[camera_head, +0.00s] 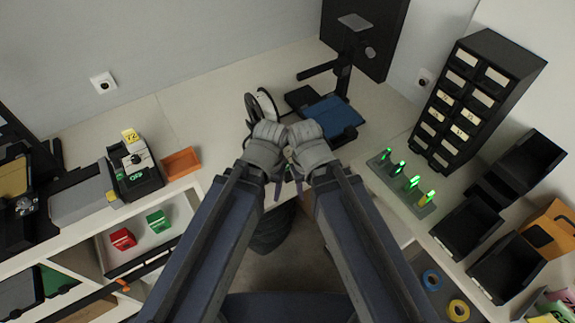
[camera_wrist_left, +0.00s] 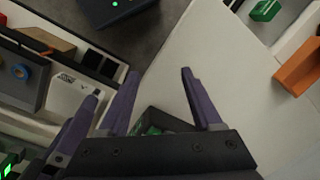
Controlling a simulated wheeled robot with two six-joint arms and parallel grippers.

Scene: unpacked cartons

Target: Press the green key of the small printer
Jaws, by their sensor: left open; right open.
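The small printer (camera_head: 136,168) stands at the left of the worktop in the head view, a black body with a white top and a yellow tag above it. Small green spots show on its front, but they are too small to tell which is the green key. I cannot make it out in the left wrist view. My left gripper (camera_head: 277,186) and right gripper (camera_head: 297,178) are close together at the front of the worktop, far right of the printer. Purple fingers of the left gripper (camera_wrist_left: 160,76) stand apart with no held object clear between them.
An orange tray (camera_head: 181,163) lies just right of the printer, and a grey device (camera_head: 84,200) stands left of it. A white spool (camera_head: 262,104) and a black stand (camera_head: 345,75) are behind my grippers. Worktop between tray and spool is clear.

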